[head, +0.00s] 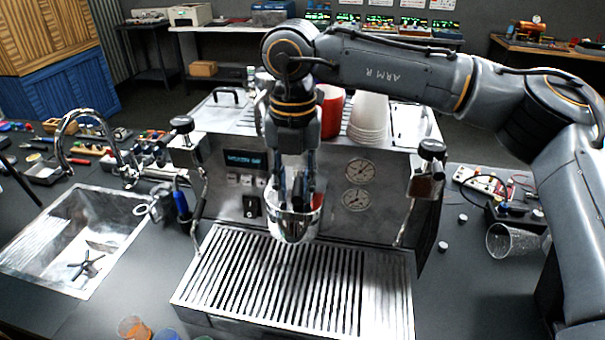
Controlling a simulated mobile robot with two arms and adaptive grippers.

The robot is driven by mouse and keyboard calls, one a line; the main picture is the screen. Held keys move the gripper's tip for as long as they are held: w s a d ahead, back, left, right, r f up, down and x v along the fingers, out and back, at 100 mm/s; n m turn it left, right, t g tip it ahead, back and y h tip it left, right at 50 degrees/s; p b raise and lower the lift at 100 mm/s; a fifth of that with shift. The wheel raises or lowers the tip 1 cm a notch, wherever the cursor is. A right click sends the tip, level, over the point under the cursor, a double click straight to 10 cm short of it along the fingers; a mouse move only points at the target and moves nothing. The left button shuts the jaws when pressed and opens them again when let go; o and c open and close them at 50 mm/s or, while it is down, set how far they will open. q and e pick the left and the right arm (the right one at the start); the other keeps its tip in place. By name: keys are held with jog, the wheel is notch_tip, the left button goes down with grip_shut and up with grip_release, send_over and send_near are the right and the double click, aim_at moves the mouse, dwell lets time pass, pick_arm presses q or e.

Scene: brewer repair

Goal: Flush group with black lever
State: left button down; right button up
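The silver espresso machine (228,208) stands in the middle of the counter. The round chrome group (294,228) sticks out from its front, above the slatted drip tray (285,285). My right gripper (297,190) points straight down in front of the machine, its fingers overlapping the top of the group. Dark and red parts show by the fingertips; I cannot tell whether one is the black lever or whether the fingers grip it. A small black switch (252,206) sits on the front panel, left of the group. My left gripper is not in view.
Steam wands with black knobs flank the machine. White cups (369,118) and a red cup (331,112) stand on top. A sink (75,240) lies left. A clear tumbler (510,243) lies right. Small coloured cups (133,327) sit at the front edge.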

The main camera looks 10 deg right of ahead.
jog(key=shift+w+a+m, duration=0.2)
jog(key=shift+a+m, duration=0.35)
jog(key=shift+m, duration=0.25)
jog(key=shift+w+a+m, duration=0.2)
jog(key=shift+a+m, duration=0.3)
jog(key=shift+m, duration=0.3)
jog(key=shift+w+a+m, duration=0.35)
jog(key=shift+a+m, duration=0.05)
jog(key=shift+m, duration=0.35)
jog(key=shift+w+a+m, duration=0.3)
jog(key=shift+a+m, duration=0.05)
jog(key=shift+m, duration=0.4)
dwell(0.4)
jog(key=s+d+n, duration=0.1)
jog(key=n, duration=0.1)
jog(key=s+d+n, duration=0.1)
jog(key=n, duration=0.1)
jog(key=shift+d+n, duration=0.3)
jog(key=shift+s+d+n, duration=0.25)
jog(key=shift+d+n, duration=0.5)
jog(key=shift+n, duration=0.4)
jog(key=shift+s+d+n, duration=0.2)
jog(key=shift+d+n, duration=0.55)
jog(key=shift+n, duration=0.4)
jog(key=o, duration=0.4)
notch_tip(320, 180, up, 7)
